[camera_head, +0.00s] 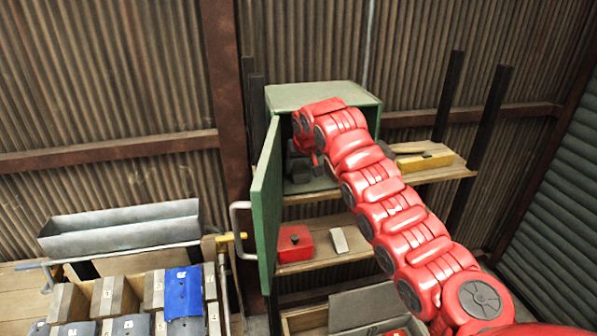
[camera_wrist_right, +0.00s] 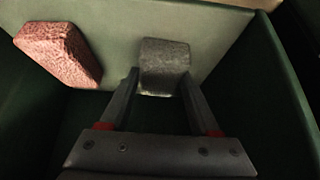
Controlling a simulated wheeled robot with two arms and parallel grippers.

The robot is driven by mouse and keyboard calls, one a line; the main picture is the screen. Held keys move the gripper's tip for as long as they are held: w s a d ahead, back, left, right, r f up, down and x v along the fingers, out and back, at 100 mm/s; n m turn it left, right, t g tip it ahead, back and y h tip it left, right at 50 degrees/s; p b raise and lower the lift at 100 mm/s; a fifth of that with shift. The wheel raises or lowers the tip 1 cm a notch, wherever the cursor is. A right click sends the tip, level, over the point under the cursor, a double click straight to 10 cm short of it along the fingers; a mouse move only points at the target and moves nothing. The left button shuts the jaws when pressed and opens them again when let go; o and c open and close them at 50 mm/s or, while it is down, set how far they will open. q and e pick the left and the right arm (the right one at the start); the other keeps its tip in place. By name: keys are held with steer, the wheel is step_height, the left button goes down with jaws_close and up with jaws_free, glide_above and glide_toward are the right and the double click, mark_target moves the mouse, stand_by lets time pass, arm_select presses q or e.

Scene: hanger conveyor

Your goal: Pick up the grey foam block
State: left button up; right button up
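The grey foam block (camera_wrist_right: 165,62) stands on the pale floor of the green cabinet (camera_head: 322,97), seen in the right wrist view. My right gripper (camera_wrist_right: 160,78) is open inside the cabinet, with one fingertip on each side of the block's near part. I cannot tell whether the fingers touch it. In the head view my right arm reaches through the cabinet's open front, and the dark gripper (camera_head: 298,163) is partly hidden in shadow. The block cannot be made out clearly there. My left gripper is not in view.
A pinkish-red foam block (camera_wrist_right: 58,48) lies left of the grey one. Dark green cabinet walls are close on both sides. The green door (camera_head: 266,205) stands open at left. A red box (camera_head: 295,245) and a pale block (camera_head: 339,241) lie on the shelf below.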

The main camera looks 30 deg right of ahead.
steer(key=shift+f, duration=0.1)
steer(key=c, duration=0.4)
steer(key=shift+a+b, duration=0.1)
steer(key=shift+b, duration=0.3)
steer(key=shift+c, duration=0.2)
